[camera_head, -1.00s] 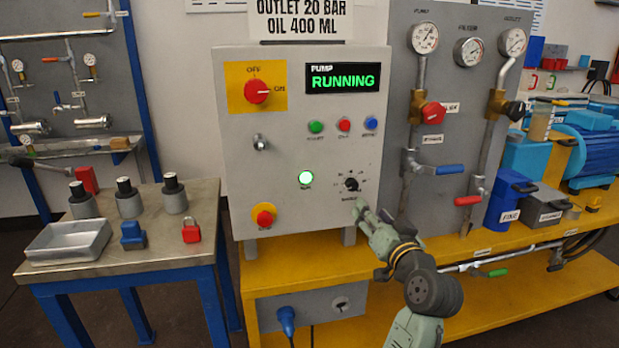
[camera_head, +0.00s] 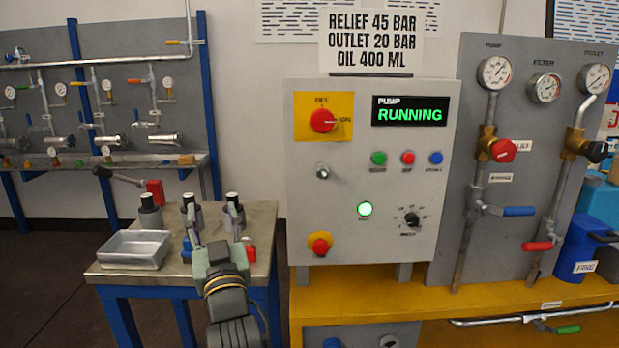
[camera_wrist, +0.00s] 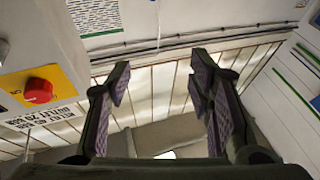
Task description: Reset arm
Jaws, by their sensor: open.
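My gripper (camera_head: 213,222) is in front of the small metal-topped table in the head view, pointing up and away from me. In the wrist view my gripper (camera_wrist: 160,80) has its two fingers spread wide with nothing between them. Beyond the fingers are the wall and pale panels overhead. The arm partly hides the blue block (camera_head: 187,246) and the red padlock (camera_head: 249,249) on the table.
Pipes, gauges and valves (camera_head: 502,150) are farther right.

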